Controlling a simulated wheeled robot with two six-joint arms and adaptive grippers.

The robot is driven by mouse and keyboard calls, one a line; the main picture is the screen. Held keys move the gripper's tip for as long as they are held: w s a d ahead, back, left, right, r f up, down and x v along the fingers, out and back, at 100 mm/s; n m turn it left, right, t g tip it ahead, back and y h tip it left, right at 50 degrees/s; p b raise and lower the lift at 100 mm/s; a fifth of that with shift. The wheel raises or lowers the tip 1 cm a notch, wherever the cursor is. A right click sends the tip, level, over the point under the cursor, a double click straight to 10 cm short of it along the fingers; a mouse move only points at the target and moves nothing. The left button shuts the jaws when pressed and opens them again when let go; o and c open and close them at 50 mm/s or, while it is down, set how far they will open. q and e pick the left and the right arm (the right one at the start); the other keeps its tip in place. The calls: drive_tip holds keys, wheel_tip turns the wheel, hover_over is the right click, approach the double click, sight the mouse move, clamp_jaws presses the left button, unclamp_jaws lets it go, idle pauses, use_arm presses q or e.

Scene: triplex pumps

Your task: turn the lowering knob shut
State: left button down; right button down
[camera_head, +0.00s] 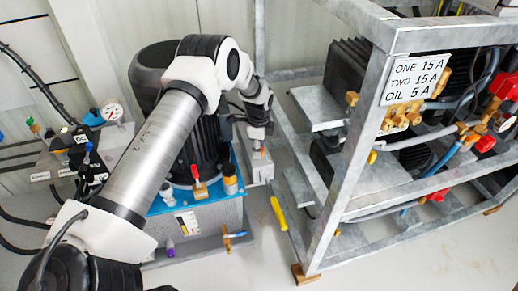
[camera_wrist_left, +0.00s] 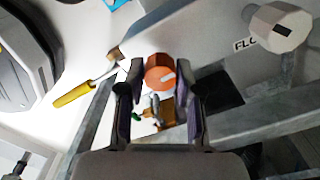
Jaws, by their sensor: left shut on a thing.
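A round orange knob (camera_wrist_left: 159,72) with a pale mark on its face sits between the fingers of my left gripper (camera_wrist_left: 158,92) in the left wrist view. The gripper is shut on the knob, one finger on each side. In the head view my left gripper (camera_head: 258,132) points down at a grey box beside the blue-topped unit. Only a bit of orange shows beneath it there. No label for this knob is readable. My right gripper is not in view.
A pale knob (camera_wrist_left: 279,27) beside lettering starting "FLO" stands at upper right in the wrist view. A yellow handle (camera_head: 278,213) is near the box. The grey metal frame (camera_head: 340,175) with pumps and hoses rises close to the right of my left arm.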

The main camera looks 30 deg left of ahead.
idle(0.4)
use_arm(q)
drive_tip(key=c, duration=0.8)
unclamp_jaws()
drive_tip(key=shift+o, duration=0.2)
wheel_tip(320, 180, up, 12)
drive_tip(key=shift+f, duration=0.1)
